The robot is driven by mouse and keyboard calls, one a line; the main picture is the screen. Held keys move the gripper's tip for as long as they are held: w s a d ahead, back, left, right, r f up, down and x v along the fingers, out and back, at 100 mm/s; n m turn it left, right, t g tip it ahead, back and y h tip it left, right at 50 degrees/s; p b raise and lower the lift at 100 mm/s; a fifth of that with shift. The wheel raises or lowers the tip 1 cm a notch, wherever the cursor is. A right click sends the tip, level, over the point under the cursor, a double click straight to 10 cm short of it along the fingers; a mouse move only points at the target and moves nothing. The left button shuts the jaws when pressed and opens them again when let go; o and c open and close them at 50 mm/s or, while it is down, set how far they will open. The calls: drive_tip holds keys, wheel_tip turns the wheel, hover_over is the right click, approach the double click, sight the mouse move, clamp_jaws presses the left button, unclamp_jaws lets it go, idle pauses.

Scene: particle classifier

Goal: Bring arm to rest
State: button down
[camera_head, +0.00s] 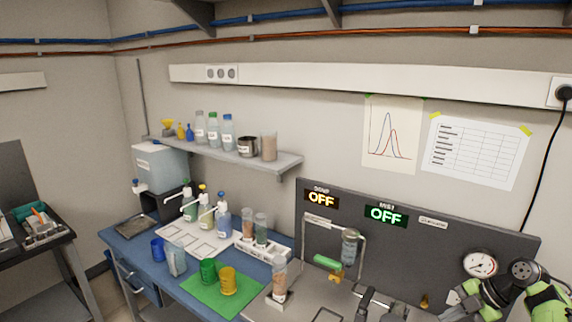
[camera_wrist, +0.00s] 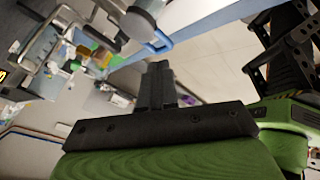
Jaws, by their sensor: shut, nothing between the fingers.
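My arm (camera_head: 490,296), green and dark grey, shows at the lower right of the head view, in front of the classifier's dark panel (camera_head: 440,250). My gripper (camera_wrist: 160,75) is at the middle of the wrist view. Its dark fingers are together with nothing between them. The wrist view is tilted, with the bench and its apparatus at the upper left and open floor (camera_wrist: 215,60) beyond the fingers. I cannot clearly make out my gripper in the head view.
The panel's two displays (camera_head: 386,214) read OFF. A particle-filled cylinder (camera_head: 280,279) stands on the metal worktop near a green-handled valve (camera_head: 327,263). Green (camera_head: 208,270) and yellow (camera_head: 228,282) cups stand at the green mat (camera_head: 195,291). A wall shelf (camera_head: 220,152) holds bottles.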

drive_tip(key=w+a+r+m+g+h, duration=0.1)
drive_tip(key=a+r+m, duration=0.1)
drive_tip(key=a+r, duration=0.45)
drive_tip(key=w+a+r+m+g+h, duration=0.15)
drive_tip(key=a+r, duration=0.25)
drive_tip(key=a, duration=0.5)
drive_tip(key=s+a+r+m+h, duration=0.2)
drive_tip(key=s+a+r+m, duration=0.35)
drive_tip(key=a, duration=0.45)
drive_tip(key=s+a+r+m+t+h, duration=0.1)
drive_tip(key=s+a+m, duration=0.15)
drive_tip(key=s, duration=0.45)
drive_tip(key=s+a+r+m+t+h, duration=0.1)
drive_tip(key=s+a+r+m+t, duration=0.1)
drive_tip(key=s+m, duration=0.3)
drive_tip(key=s+f+m+t, duration=0.1)
drive_tip(key=s+f+m, duration=0.1)
drive_tip(key=s, duration=0.4)
drive_tip(key=s+d+f+m+t, duration=0.1)
drive_tip(key=s+f+m, duration=0.1)
drive_tip(key=s, duration=0.4)
drive_tip(key=shift+f+m, duration=0.3)
drive_tip(key=shift+m, duration=0.45)
